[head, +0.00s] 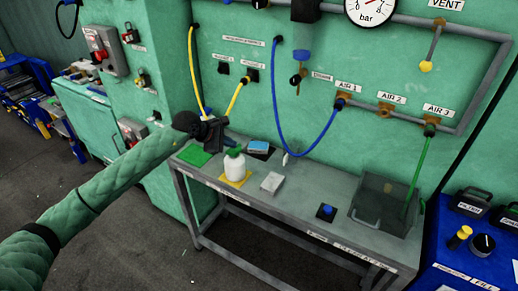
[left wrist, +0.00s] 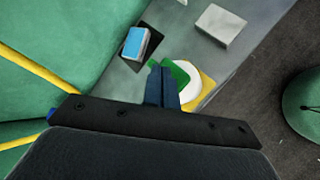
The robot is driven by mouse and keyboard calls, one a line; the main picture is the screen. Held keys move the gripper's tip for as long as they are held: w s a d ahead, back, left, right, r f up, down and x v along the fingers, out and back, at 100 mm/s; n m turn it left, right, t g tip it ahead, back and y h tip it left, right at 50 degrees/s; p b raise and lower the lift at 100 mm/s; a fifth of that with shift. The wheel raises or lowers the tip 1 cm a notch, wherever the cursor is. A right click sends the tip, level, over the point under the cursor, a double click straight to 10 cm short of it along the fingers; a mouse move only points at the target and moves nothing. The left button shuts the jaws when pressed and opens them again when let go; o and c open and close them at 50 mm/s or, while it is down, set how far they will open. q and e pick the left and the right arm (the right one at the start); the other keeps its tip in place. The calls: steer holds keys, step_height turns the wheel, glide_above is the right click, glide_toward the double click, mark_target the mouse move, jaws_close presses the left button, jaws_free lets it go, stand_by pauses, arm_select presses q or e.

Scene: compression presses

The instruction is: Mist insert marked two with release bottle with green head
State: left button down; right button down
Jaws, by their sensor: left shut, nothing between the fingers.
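The release bottle with a green head (head: 234,167) stands upright on a yellow mat (head: 237,182) on the grey bench. In the left wrist view the white bottle (left wrist: 191,83) shows just beyond my fingers, its green head partly hidden behind them. My left gripper (head: 226,141) is shut and empty, just above and behind the bottle head; whether it touches the head I cannot tell. Its dark blue fingers (left wrist: 162,84) are together in the wrist view. I cannot make out an insert marked two. My right gripper is not in view.
The bench (head: 300,196) also holds a green mat (head: 195,155), a blue-topped block (head: 259,147), a pale block (head: 272,182), a blue button box (head: 326,212) and a grey tank (head: 386,205). Yellow, blue and green hoses hang from the wall.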

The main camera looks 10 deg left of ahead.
mark_target(231, 151)
arm_select(q)
steer(key=shift+r, duration=2.75)
steer(key=shift+d, duration=0.1)
